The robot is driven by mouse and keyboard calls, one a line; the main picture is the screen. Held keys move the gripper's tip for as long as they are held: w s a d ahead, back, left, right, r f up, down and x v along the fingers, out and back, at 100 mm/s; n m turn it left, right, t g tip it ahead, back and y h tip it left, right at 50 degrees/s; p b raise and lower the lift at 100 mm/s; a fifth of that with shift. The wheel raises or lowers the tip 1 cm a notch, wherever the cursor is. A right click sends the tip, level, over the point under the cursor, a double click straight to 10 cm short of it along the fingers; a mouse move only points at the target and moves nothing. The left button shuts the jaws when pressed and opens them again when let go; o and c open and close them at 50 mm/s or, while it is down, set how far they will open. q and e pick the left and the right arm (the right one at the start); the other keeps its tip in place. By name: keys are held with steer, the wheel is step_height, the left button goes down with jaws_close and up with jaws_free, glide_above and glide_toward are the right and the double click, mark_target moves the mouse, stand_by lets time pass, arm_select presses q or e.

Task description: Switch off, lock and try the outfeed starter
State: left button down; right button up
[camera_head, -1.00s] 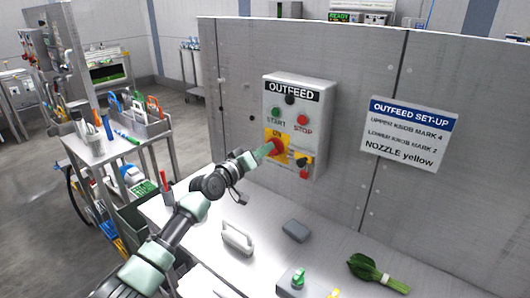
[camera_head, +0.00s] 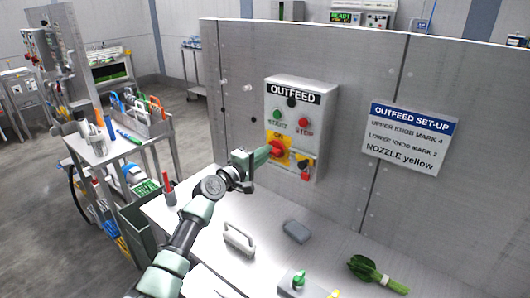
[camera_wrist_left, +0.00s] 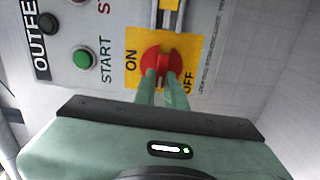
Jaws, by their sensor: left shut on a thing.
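The grey OUTFEED starter box (camera_head: 318,120) is mounted on the metal wall panel. It has a green START button (camera_head: 278,114) and a red STOP button (camera_head: 303,122). Below them is a red rotary switch (camera_head: 277,149) on a yellow ON/OFF plate; it also shows in the left wrist view (camera_wrist_left: 160,62). My left gripper (camera_head: 266,154) is shut on the red switch, its fingers (camera_wrist_left: 162,85) partly covering it. I cannot tell which mark the switch points to. A black and yellow part and a small red piece (camera_head: 305,176) sit at the box's lower right.
The steel table below holds a white handled object (camera_head: 239,239), a grey block (camera_head: 297,231), a grey box with a green knob (camera_head: 298,279) and leafy greens (camera_head: 375,273). A set-up sign (camera_head: 410,138) hangs right. A tool cart (camera_head: 115,150) stands left.

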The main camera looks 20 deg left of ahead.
arm_select(q)
steer(key=shift+f+n, duration=0.15)
steer(key=shift+n, duration=0.25)
steer(key=c, duration=1.5)
jaws_free()
steer(key=shift+b+v, duration=0.3)
steer(key=shift+v, duration=3.6)
